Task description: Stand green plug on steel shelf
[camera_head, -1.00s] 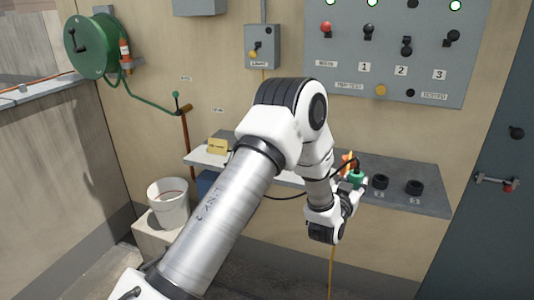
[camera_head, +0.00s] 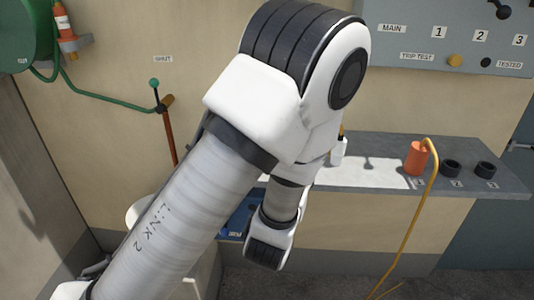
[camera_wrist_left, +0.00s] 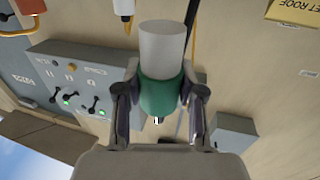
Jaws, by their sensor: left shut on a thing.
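My left gripper (camera_wrist_left: 160,98) is shut on the green plug (camera_wrist_left: 160,92), with one finger on each side of its green collar. In the left wrist view the plug has a pale grey cylindrical body above the collar and a small metal tip below. In the head view my own arm hides most of the gripper, and I cannot make out the plug. The steel shelf (camera_head: 505,183) runs along the wall at the right of my arm. My right gripper is not in view.
An orange plug (camera_head: 416,160) with a yellow cord stands on the shelf, left of two black ring sockets (camera_head: 451,168) (camera_head: 485,169). A bright patch of shelf left of it looks clear. The switch panel (camera_head: 440,40) is above. A green-knobbed lever (camera_head: 156,92) is at the left.

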